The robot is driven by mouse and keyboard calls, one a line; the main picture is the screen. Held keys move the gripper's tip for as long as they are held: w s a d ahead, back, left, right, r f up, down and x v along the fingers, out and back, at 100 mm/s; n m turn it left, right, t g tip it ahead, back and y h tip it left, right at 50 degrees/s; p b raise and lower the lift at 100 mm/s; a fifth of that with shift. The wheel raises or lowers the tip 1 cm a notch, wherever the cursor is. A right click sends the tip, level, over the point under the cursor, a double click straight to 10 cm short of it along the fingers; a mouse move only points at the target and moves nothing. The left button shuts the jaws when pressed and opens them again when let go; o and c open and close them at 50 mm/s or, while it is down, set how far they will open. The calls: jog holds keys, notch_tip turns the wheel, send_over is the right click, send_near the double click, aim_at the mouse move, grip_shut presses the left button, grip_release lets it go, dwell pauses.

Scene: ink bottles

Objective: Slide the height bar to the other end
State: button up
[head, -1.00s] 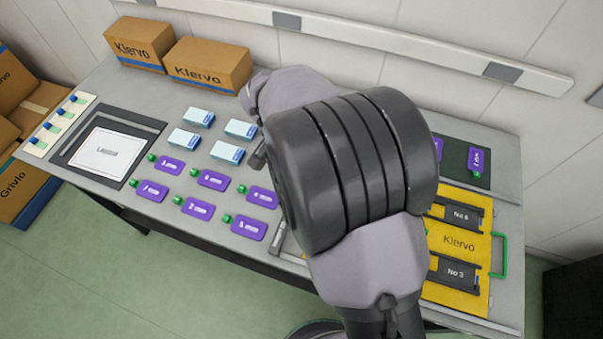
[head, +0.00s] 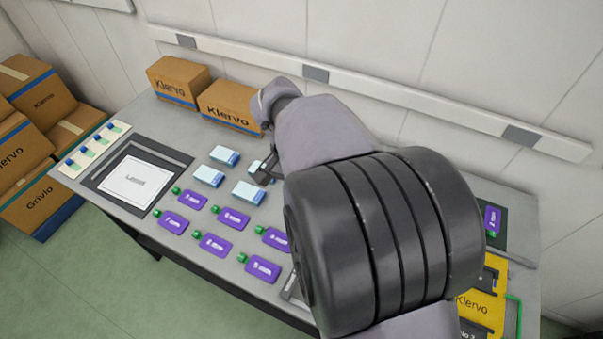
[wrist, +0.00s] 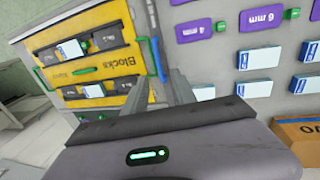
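No bar marked as the height bar can be made out for certain. A grey metal frame (head: 292,288) at the table's front edge is mostly hidden behind my arm in the head view. A thin grey bar (head: 165,150) lies along the back of the dark panel at the left. My gripper (head: 266,172) is over the table beside the small blue-and-white boxes (head: 222,155).
Several purple mm tags with green ends (head: 214,246) lie mid-table. A white sheet (head: 135,183) lies on the dark panel. Brown cartons (head: 228,104) stand at the back.

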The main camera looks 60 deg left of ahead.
notch_tip(320, 180, up, 8)
jog(key=a+p, duration=0.1)
jog(key=p, duration=0.1)
jog(key=shift+s+a+f, duration=0.15)
jog(key=shift+s+f, duration=0.05)
jog(key=shift+s, duration=0.25)
